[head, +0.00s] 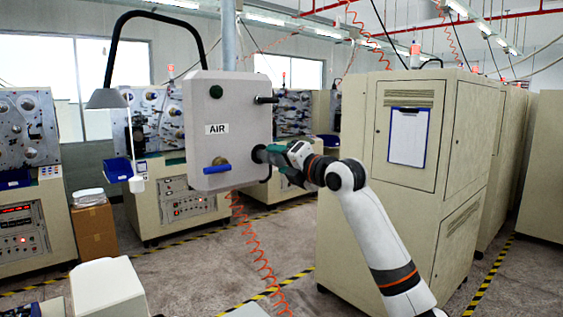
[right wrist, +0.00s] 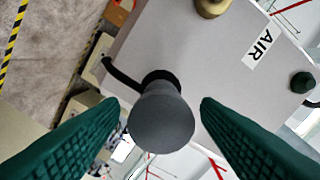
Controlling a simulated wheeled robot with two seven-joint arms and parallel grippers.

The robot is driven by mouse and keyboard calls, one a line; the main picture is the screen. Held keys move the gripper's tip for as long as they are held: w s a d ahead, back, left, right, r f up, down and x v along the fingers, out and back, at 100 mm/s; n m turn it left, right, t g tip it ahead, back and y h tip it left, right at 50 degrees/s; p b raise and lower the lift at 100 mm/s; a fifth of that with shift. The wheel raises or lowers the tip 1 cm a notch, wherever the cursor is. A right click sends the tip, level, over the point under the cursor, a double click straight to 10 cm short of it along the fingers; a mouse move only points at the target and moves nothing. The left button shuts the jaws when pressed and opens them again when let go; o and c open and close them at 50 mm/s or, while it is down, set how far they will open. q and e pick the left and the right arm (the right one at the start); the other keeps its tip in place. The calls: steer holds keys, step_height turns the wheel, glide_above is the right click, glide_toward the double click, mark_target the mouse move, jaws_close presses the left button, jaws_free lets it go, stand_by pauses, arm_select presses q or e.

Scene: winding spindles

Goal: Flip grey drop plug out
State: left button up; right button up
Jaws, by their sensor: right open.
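The grey drop plug (right wrist: 162,120) is a dark grey rounded knob on the face of the grey AIR box (head: 240,110). In the right wrist view it stands between the two green fingers of my right gripper (right wrist: 159,103), with a gap on both sides. The right gripper is open and holds nothing. My left gripper is not in view.
An orange coiled hose (head: 255,240) hangs below. A beige cabinet (head: 400,180) with a clipboard stands to the right.

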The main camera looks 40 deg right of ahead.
steer(key=shift+s+f+b, duration=0.2)
steer(key=shift+s+b, duration=0.1)
steer(key=shift+s, duration=0.1)
steer(key=s+d+b, duration=0.1)
steer(key=s+b, duration=0.4)
steer(key=s, duration=0.6)
steer(key=shift+r+b, duration=0.2)
steer(key=shift+b, duration=0.1)
